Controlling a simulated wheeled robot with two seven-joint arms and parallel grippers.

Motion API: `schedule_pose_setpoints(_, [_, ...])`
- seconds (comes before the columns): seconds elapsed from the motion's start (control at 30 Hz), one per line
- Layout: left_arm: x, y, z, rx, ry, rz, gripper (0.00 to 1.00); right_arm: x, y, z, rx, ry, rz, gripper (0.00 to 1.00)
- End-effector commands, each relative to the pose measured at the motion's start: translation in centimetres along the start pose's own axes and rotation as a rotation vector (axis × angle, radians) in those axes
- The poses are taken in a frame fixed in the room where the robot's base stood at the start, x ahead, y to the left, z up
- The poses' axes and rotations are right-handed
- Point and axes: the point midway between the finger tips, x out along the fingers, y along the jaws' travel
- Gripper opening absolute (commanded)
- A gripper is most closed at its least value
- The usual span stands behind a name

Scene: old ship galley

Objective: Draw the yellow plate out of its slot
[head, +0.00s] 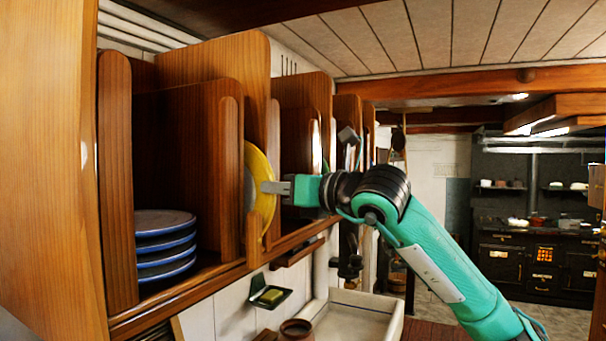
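The yellow plate (264,212) stands on edge in a slot of the wooden rack, its rim sticking out past the front of the dividers. Part of it is hidden behind a divider and the front lip. My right gripper (272,187) is at the plate's outer rim, about mid-height. One grey finger overlaps the near face of the rim and the other is hidden behind the plate; the gripper looks shut on the rim. My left gripper is not in view.
The wooden rack (203,115) has tall dividers on both sides of the plate. Blue-rimmed plates (166,246) lie stacked in the left compartment. Below are a soap dish (270,296), a brown pot (297,329) and a white sink (345,316). A dark stove (530,255) stands far right.

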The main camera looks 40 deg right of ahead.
Motion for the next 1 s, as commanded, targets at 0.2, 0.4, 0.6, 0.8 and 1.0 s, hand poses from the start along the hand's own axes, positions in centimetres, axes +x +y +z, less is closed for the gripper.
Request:
schedule_pose_setpoints(0.2, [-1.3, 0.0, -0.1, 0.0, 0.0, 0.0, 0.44, 2.0, 0.0, 0.1, 0.001, 0.001, 0.001, 0.16])
schedule_pose_setpoints(0.4, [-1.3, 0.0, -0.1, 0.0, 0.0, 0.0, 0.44, 2.3, 0.0, 0.0, 0.0, -0.001, 0.0, 0.16])
schedule_pose_setpoints(0.6, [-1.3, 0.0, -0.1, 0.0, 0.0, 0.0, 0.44, 2.3, 0.0, 0.0, 0.0, -0.001, 0.0, 0.06])
schedule_pose_setpoints(0.8, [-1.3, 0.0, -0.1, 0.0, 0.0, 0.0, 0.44, 2.2, 0.0, 0.1, 0.0, -0.004, 0.0, 0.0])
schedule_pose_setpoints(1.0, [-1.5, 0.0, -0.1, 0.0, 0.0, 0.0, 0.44, 2.2, 0.0, 0.4, 0.0, -0.004, 0.0, 0.0])
